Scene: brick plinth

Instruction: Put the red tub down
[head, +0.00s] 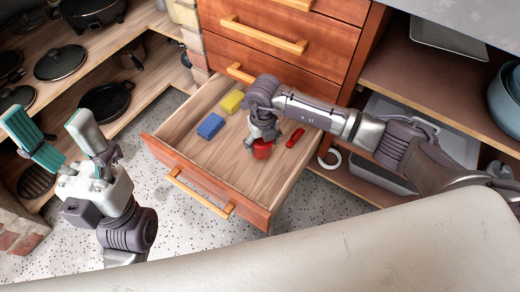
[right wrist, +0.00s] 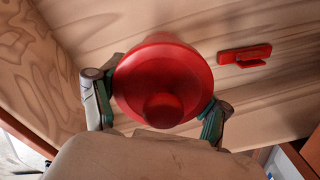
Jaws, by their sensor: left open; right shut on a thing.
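The red tub (head: 262,150) is inside the open wooden drawer (head: 245,200), at its right part. My right gripper (head: 263,138) reaches down from above and is shut on the tub. In the right wrist view the tub (right wrist: 165,65) shows as a round red body with a knob-like middle, one finger on each side. I cannot tell whether its underside touches the drawer floor. My left gripper (head: 50,122) is open and empty, left of the drawer over the speckled floor.
A yellow block (head: 232,101) and a blue block (head: 210,126) lie in the drawer left of the tub. A red handled piece (head: 295,137) lies close to its right. The drawer's front part is clear. Shelves with pans (head: 107,101) stand at left.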

